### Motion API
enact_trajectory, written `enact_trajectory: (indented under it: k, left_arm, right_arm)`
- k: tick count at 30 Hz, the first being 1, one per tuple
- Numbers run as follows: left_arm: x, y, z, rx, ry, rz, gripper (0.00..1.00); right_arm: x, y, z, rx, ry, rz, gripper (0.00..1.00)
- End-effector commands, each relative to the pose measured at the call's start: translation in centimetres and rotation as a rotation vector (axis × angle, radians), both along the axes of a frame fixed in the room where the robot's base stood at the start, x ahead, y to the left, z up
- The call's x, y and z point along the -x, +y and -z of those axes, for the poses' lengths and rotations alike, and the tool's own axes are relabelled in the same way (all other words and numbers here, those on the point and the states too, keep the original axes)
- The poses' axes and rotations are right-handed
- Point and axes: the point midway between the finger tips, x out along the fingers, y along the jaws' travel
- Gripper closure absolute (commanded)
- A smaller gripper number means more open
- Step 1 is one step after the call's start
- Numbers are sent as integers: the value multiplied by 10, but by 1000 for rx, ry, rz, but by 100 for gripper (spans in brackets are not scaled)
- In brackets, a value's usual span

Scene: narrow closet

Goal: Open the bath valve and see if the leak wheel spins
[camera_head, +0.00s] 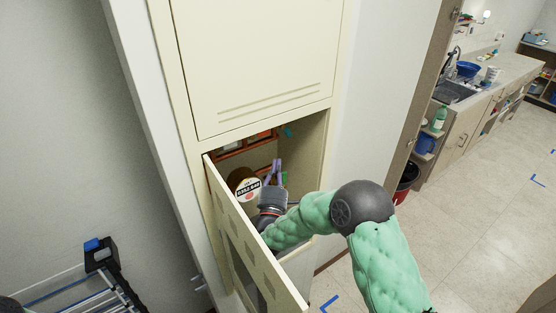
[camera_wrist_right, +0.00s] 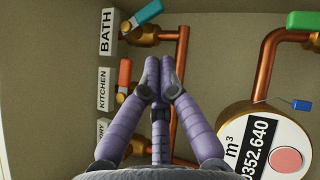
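In the right wrist view, the bath valve (camera_wrist_right: 143,36) is a brass valve with a blue lever (camera_wrist_right: 148,12), beside the BATH label (camera_wrist_right: 106,32). The lever slants up to the right, at an angle to its short horizontal pipe. The round water meter (camera_wrist_right: 240,118) at lower right reads 0352.640 and has a pinkish-red disc (camera_wrist_right: 286,160); I cannot tell whether that is the leak wheel or whether it turns. My right gripper (camera_wrist_right: 160,76) has its purple fingertips together, empty, below the bath valve. It also shows inside the cabinet in the head view (camera_head: 273,170). My left gripper is out of view.
An orange-red lever (camera_wrist_right: 125,76) stands beside the KITCHEN label (camera_wrist_right: 103,90), left of my fingers. A green lever (camera_wrist_right: 303,20) sits above the meter. Copper pipes run behind my fingers. The open lower cabinet door (camera_head: 242,238) flanks my right arm.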

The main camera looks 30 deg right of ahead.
Motion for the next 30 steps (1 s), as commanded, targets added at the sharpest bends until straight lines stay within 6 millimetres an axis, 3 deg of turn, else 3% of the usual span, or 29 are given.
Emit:
enact_trajectory:
  k: [15, 30]
  left_arm:
    - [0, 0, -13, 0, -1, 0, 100]
    - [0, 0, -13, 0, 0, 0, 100]
  right_arm:
    - [-58, -43, -28, -1, 0, 1, 100]
    - [-64, -47, -31, 0, 0, 0, 100]
